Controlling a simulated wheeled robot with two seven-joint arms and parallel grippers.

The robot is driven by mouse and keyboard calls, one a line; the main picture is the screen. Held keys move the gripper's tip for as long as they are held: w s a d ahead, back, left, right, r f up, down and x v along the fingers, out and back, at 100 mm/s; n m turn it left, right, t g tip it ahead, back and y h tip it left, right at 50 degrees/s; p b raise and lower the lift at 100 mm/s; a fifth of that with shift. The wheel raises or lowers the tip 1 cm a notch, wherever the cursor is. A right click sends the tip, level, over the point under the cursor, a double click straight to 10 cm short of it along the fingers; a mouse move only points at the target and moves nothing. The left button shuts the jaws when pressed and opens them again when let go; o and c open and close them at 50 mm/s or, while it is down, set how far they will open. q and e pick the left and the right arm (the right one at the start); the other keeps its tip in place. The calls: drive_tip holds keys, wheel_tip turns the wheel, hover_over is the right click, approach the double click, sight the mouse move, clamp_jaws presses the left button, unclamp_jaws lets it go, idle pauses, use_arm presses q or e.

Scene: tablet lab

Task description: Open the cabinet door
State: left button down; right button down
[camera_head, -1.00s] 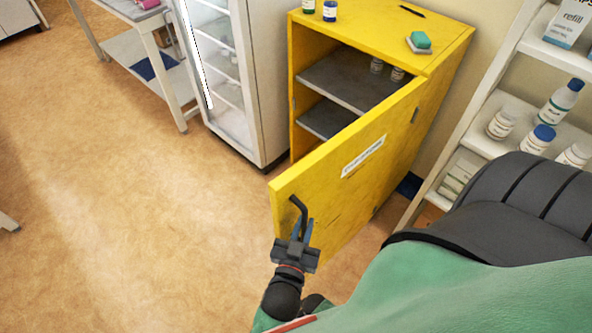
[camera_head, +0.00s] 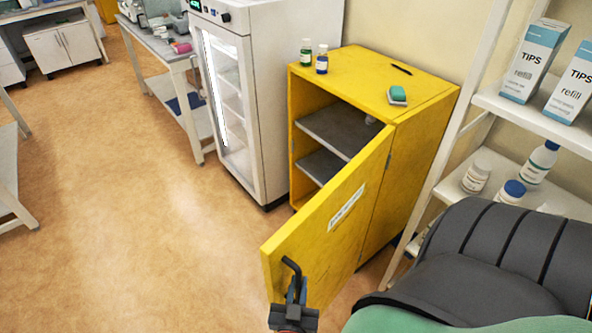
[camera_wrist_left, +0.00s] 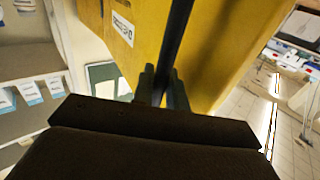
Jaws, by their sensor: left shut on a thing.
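The yellow cabinet (camera_head: 420,135) stands against the wall with its door (camera_head: 335,225) swung well open toward me. Grey shelves (camera_head: 335,128) show inside it. The door has a white label and a dark bent handle (camera_head: 291,265) near its free edge. My left gripper (camera_head: 297,291) is at the handle at the bottom of the head view. In the left wrist view its two fingers (camera_wrist_left: 161,88) close around the dark handle bar (camera_wrist_left: 174,40), with the yellow door (camera_wrist_left: 225,45) behind. My right gripper is not in view.
A white glass-front fridge (camera_head: 265,95) stands left of the cabinet. A white shelf rack (camera_head: 545,115) with boxes and bottles is at right. The floor (camera_head: 150,240) at left is clear.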

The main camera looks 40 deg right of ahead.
use_arm(q)
drive_tip(key=shift+s+d+r, duration=0.1)
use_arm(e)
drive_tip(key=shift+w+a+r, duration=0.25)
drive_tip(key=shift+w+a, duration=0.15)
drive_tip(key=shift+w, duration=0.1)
